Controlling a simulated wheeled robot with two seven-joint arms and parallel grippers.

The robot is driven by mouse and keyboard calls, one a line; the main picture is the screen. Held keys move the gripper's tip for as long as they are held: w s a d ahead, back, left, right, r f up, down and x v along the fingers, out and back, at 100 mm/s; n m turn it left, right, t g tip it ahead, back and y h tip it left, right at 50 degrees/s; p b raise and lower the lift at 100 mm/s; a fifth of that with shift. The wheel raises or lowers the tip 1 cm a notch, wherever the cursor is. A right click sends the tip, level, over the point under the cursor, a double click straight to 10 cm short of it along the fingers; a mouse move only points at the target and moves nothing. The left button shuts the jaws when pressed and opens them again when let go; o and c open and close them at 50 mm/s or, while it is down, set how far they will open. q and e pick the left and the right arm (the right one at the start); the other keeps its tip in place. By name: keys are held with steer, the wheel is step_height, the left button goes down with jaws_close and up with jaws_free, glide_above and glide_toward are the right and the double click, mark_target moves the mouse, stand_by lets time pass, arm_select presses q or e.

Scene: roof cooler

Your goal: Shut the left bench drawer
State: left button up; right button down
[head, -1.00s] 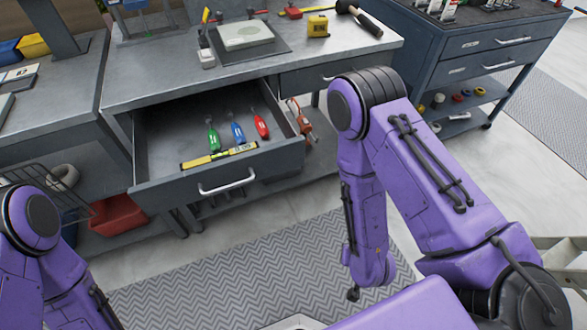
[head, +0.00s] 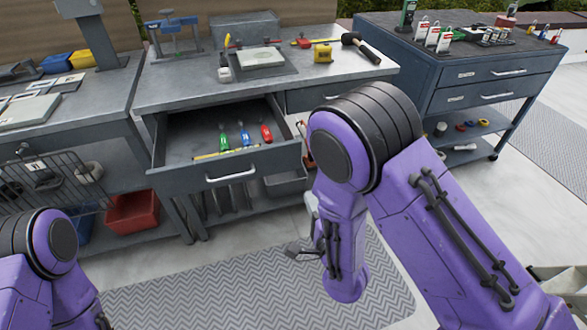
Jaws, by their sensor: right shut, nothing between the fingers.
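The left bench drawer (head: 185,182) is pulled out from under the grey workbench, with its bar handle (head: 230,175) on the front. Inside lie screwdrivers with green (head: 223,141), blue (head: 245,135) and red (head: 266,133) handles, and a yellow level (head: 222,152) just behind the drawer front. My right gripper (head: 291,250) is small and partly hidden by my forearm. It is shut and empty, in front of and to the right of the drawer, over the floor mat and apart from the drawer. My left arm shows at the lower left, but its gripper is out of view.
The right bench drawer (head: 335,94) is closed. A mallet (head: 360,46), a yellow tape measure (head: 322,53) and other tools lie on the benchtop (head: 185,82). A red bin (head: 133,212) and wire basket (head: 50,180) are at left. The patterned mat (head: 200,296) is clear.

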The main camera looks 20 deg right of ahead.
mark_target(290, 158)
steer(key=w, duration=0.4)
steer(key=w+p, duration=0.1)
steer(key=w, duration=0.8)
steer(key=shift+w+a+r+p, duration=0.1)
steer(key=shift+a+p, duration=0.2)
steer(key=shift+a, duration=0.1)
